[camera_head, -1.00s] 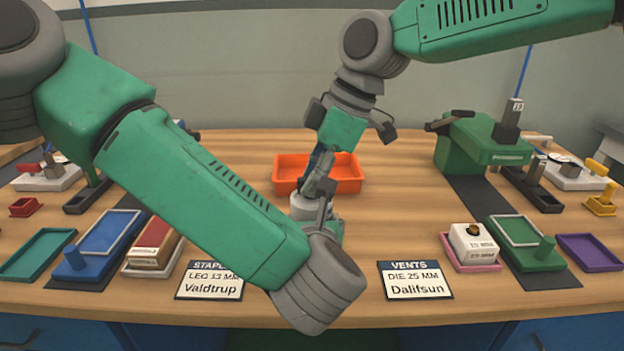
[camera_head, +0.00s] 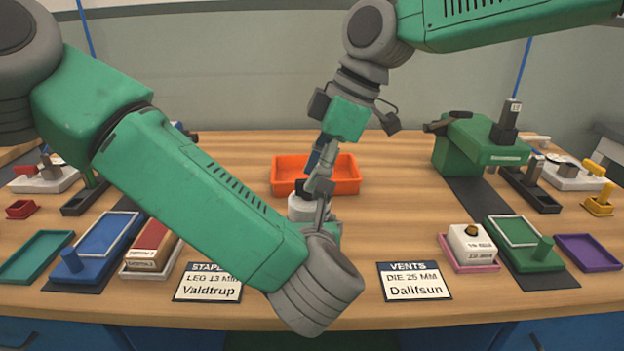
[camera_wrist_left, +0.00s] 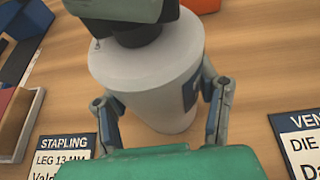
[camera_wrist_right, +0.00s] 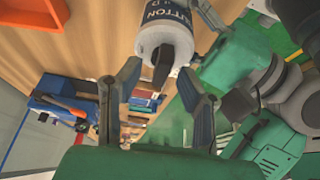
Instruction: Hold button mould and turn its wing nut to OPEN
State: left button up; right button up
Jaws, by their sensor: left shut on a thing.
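The button mould (camera_head: 302,208) is a pale grey cylinder standing upright near the table's middle, partly hidden by my arms. My left gripper (camera_wrist_left: 160,105) is shut on its body, with a finger on each side. In the right wrist view the mould (camera_wrist_right: 163,36) shows a blue label reading "BUTTON" and a dark wing nut (camera_wrist_right: 162,66) on its end. My right gripper (camera_wrist_right: 160,75) is open above the mould, its fingertips on either side of the wing nut with visible gaps. Which way the nut is turned relative to OPEN cannot be read.
An orange tray (camera_head: 345,180) lies behind the mould. A STAPLING card (camera_head: 205,288) and a VENTS card (camera_head: 414,281) lie near the front edge. A white die block (camera_head: 470,240) on a pink tray and a green press (camera_head: 470,150) stand to the right.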

pick_arm(q)
jog(key=shift+r, duration=0.1)
pick_arm(e)
jog(key=v, duration=1)
jog(key=shift+d+r, duration=0.15)
pick_arm(q)
jog(key=o, duration=1.8)
jog(key=shift+c, duration=0.2)
